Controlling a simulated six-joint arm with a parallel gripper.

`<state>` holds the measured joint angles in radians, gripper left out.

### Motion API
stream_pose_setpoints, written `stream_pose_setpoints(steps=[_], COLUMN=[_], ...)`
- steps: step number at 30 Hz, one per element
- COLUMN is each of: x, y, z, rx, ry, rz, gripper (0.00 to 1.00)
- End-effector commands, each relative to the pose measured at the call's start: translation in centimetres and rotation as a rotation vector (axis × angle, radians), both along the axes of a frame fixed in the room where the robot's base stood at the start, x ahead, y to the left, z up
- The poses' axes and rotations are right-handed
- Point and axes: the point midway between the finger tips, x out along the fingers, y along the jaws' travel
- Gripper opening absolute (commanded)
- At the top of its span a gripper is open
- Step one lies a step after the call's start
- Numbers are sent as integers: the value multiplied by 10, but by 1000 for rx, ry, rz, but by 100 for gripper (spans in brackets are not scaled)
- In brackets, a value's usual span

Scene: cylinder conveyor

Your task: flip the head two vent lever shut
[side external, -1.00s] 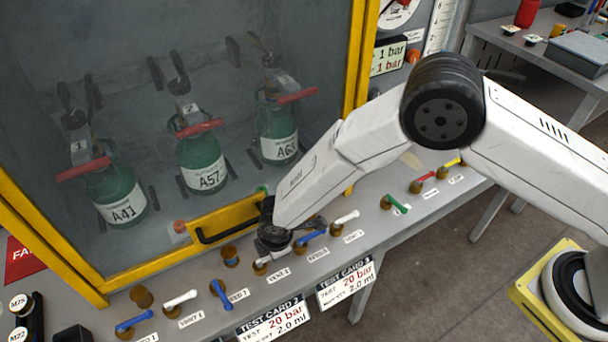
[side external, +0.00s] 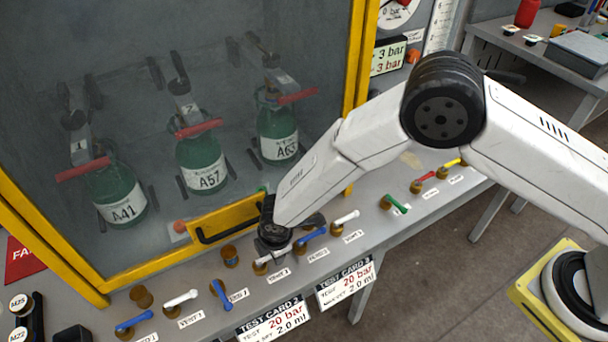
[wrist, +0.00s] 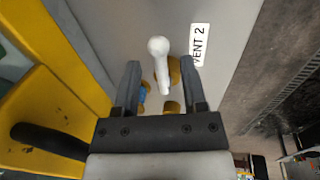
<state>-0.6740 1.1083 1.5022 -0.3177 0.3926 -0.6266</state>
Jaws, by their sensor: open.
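The white vent two lever (wrist: 160,62) shows in the wrist view on a brass base, beside its "VENT 2" label (wrist: 199,45). In the side view only part of the lever (side external: 261,267) shows below my gripper. My gripper (side external: 276,246) is low over the panel at this lever. In the wrist view its two fingers (wrist: 161,85) are apart, one on each side of the lever's stem, with the lever's round end beyond the fingertips. The gripper is open, and I cannot tell whether either finger touches the lever.
A yellow-framed cabinet (side external: 110,282) with green bottles stands behind the panel; its yellow handle block (side external: 228,218) is close to my gripper. Blue lever (side external: 312,235) and white lever (side external: 346,217) stand to the right. Blue lever (side external: 221,294) stands to the left. Test cards (side external: 345,284) hang in front.

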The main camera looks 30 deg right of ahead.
Motion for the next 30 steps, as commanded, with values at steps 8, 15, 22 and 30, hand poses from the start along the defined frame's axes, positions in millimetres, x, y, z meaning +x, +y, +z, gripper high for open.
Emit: stream_pose_setpoints(steps=[8, 15, 22, 30], x=[-3, -7, -12, -15], y=[0, 0, 0, 0], z=[15, 41, 64, 76], rx=[1, 1, 0, 1], ry=[-1, -1, -1, -1], rz=[0, 0, 1, 1], gripper=[54, 54, 54, 54])
